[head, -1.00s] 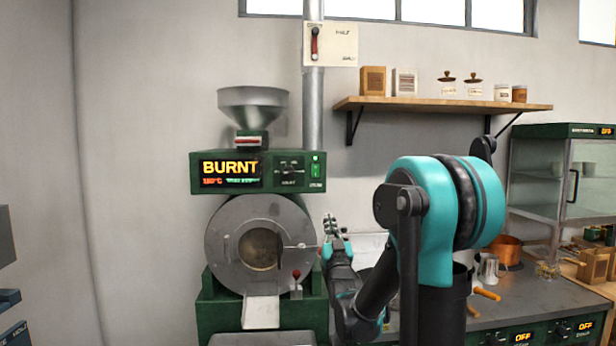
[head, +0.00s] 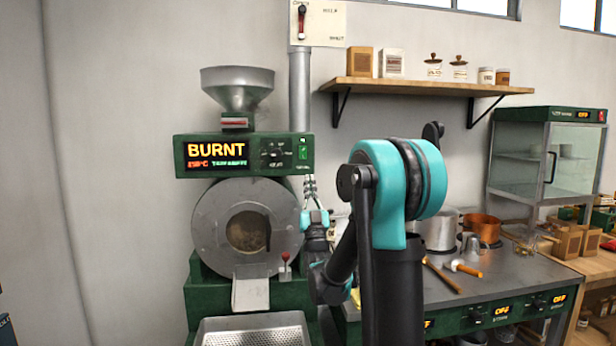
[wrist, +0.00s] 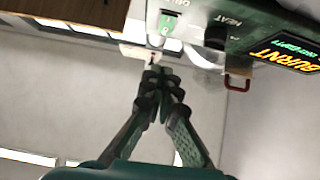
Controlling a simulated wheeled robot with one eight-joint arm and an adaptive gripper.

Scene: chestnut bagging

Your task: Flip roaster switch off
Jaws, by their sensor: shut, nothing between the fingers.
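The roaster (head: 245,150) is green with a grey drum front, and its display reads BURNT. Its small switch (head: 303,148) glows green at the right end of the control panel. My gripper (head: 310,182) is just below the panel's right end, pointing up, with its fingertips close under the switch. In the wrist view, which is turned over, the lit switch (wrist: 168,24) shows beyond and right of my gripper's fingertips (wrist: 160,75). The fingers are closed together and empty. I cannot tell whether they touch the panel; a gap seems to show in the wrist view.
A dark knob (head: 272,153) sits left of the switch. A metal pipe (head: 300,95) rises behind the panel. The counter at right holds pots (head: 435,232) and tools.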

